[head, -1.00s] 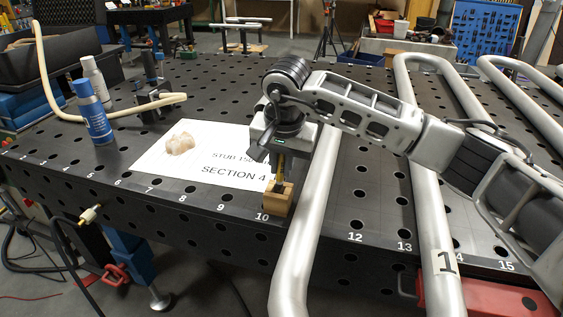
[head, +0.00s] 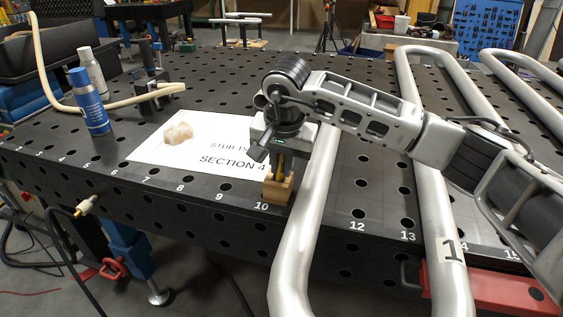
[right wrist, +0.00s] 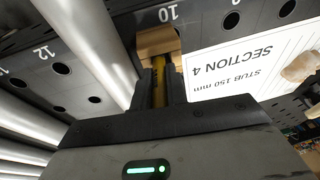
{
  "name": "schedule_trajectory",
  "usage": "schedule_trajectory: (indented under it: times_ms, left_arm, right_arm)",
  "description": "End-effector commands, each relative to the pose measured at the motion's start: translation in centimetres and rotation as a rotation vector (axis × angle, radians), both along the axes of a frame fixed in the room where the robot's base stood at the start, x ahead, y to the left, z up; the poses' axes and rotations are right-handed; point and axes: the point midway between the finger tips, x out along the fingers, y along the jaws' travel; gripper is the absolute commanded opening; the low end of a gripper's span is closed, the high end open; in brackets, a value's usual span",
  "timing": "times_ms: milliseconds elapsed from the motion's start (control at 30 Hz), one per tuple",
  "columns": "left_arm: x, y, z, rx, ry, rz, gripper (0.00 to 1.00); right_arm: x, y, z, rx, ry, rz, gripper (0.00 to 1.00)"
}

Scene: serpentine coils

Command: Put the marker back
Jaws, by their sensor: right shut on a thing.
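A yellow marker (head: 281,162) is between the fingers of my right gripper (head: 276,158), which is shut on it. The marker is roughly upright over a small wooden block (head: 279,191) at the front edge of the black table, by number 10. Its lower end meets the top of the block; I cannot tell how deep it sits. The right wrist view also shows the yellow marker (right wrist: 158,72) between the dark fingers (right wrist: 160,90), with the wooden block (right wrist: 157,42) just beyond. My left gripper is not in view.
A silver pipe coil (head: 312,205) lies just right of the block, under my right arm. A white sheet marked SECTION 4 (head: 150,150) lies to the left, with a pale lump (head: 178,133) on it. A blue can (head: 90,103) and a grey-white can (head: 94,72) stand farther left.

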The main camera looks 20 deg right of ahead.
Motion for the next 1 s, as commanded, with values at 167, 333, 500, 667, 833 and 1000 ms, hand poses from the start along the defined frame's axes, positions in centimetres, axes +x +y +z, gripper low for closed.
schedule_trajectory:
  times_ms: [167, 333, 500, 667, 833, 1000]
  left_arm:
    - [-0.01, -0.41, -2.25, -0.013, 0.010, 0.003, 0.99]
    - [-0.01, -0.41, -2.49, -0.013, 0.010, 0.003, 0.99]
    - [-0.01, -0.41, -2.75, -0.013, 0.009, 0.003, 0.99]
    - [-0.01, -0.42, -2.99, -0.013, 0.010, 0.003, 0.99]
    - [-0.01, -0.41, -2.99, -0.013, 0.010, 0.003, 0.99]
    - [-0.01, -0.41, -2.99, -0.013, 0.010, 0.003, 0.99]
  right_arm:
    - [0.01, -0.01, -0.46, 0.000, 0.000, 0.000, 0.00]
    - [0.02, -0.01, -0.70, -0.001, -0.001, 0.000, 0.00]
    - [0.02, -0.01, -0.95, 0.000, -0.001, 0.000, 0.00]
    - [0.02, -0.01, -1.20, 0.000, -0.001, 0.000, 0.00]
    - [0.01, -0.02, -1.23, -0.001, -0.001, 0.000, 0.00]
    - [0.00, -0.03, -1.25, -0.001, 0.001, 0.000, 0.29]
